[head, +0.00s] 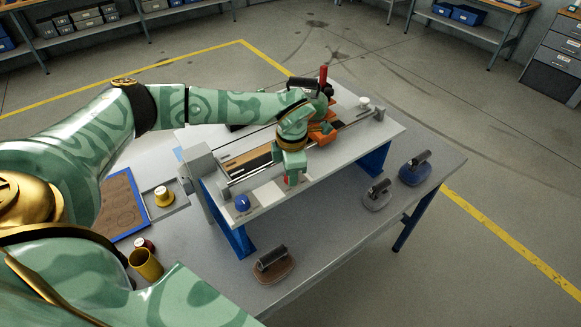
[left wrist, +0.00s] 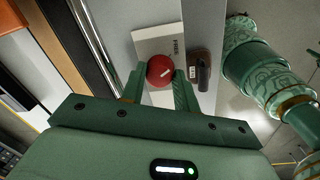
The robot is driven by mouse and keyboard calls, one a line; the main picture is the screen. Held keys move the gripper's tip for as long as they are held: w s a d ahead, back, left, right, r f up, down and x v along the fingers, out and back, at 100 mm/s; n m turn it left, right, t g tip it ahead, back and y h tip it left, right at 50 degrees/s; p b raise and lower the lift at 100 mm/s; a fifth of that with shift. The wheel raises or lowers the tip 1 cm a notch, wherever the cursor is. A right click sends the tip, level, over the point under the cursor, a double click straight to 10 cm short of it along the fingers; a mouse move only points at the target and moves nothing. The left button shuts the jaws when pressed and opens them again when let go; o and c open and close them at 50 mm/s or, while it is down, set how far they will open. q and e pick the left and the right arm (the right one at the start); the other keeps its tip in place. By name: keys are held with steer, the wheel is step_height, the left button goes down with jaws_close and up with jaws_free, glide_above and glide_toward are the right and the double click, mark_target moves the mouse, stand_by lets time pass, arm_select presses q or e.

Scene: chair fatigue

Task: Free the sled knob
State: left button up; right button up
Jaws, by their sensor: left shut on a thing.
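My left gripper (head: 290,180) points down at the near edge of the raised grey bench rig (head: 385,128). In the left wrist view its two fingers (left wrist: 160,88) are shut on a round red knob (left wrist: 160,70) with a white line on top. The knob stands on a pale labelled plate (left wrist: 150,45); in the head view only a sliver of red shows beside the fingers. An orange sled (head: 325,136) sits on the rig's rail, partly hidden by my left wrist. A blue knob (head: 242,203) is left of the gripper.
Brown (head: 274,265), grey (head: 376,196) and blue (head: 414,170) handled blocks stand on the lower table. A yellow cup (head: 146,264), a yellow knob (head: 163,197) and a blue-edged tray (head: 122,205) are at the left. A red upright handle (head: 323,74) rises behind my wrist.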

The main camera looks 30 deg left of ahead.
arm_select(q)
steer(key=shift+r+n+p, duration=0.1)
steer(key=shift+n+p, duration=0.2)
steer(key=shift+n, duration=0.8)
steer(key=shift+w, duration=0.1)
steer(key=o, duration=1)
steer(key=shift+c, duration=0.2)
step_height(320, 180, up, 16)
steer(key=d, duration=0.1)
steer(key=shift+s+b, duration=0.35)
steer(key=shift+b, duration=0.05)
